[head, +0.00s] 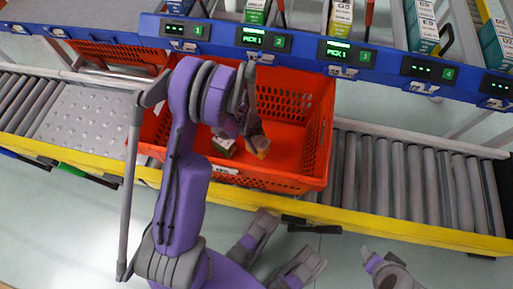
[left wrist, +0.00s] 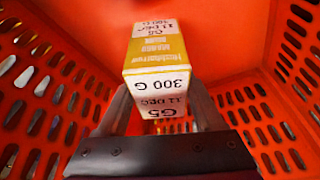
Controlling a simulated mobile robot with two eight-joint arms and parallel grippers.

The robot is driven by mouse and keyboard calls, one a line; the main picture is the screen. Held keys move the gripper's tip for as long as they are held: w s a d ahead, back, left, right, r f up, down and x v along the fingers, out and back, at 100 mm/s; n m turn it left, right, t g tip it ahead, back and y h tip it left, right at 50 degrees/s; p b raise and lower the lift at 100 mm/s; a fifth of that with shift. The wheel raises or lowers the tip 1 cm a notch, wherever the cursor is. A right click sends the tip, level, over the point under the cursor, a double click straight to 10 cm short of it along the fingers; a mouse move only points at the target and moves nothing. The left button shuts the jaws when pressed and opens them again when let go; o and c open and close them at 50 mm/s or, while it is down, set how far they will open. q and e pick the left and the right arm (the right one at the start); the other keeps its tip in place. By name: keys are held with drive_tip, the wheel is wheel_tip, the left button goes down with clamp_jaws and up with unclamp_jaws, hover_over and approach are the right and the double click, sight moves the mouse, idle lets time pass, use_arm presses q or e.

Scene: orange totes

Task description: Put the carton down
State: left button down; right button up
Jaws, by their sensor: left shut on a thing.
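My left gripper (head: 252,132) reaches down into the orange tote (head: 318,125) on the conveyor. It is shut on a yellow and white carton (head: 259,147). In the left wrist view the carton (left wrist: 157,60) sticks out beyond the fingers (left wrist: 162,108), with "300 G", "G5" and "11 DEC" printed on it upside down. The tote's slotted walls are on both sides of it. I cannot tell whether the carton touches the tote floor. My right gripper is not clearly in view.
The tote's right part is bare floor. Roller conveyor (head: 405,185) runs right, with a yellow rail (head: 400,230) in front. A blue shelf edge (head: 385,62) with pick displays overhangs the back.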

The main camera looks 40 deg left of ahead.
use_arm(q)
drive_tip(key=shift+f+b, duration=0.6)
drive_tip(key=shift+f, duration=1.65)
drive_tip(key=shift+f+b, duration=0.3)
drive_tip(key=shift+c, duration=0.2)
unclamp_jaws()
drive_tip(key=shift+r, duration=0.15)
drive_tip(key=p+v, duration=0.4)
drive_tip(key=v, duration=0.8)
drive_tip(key=shift+r, duration=0.15)
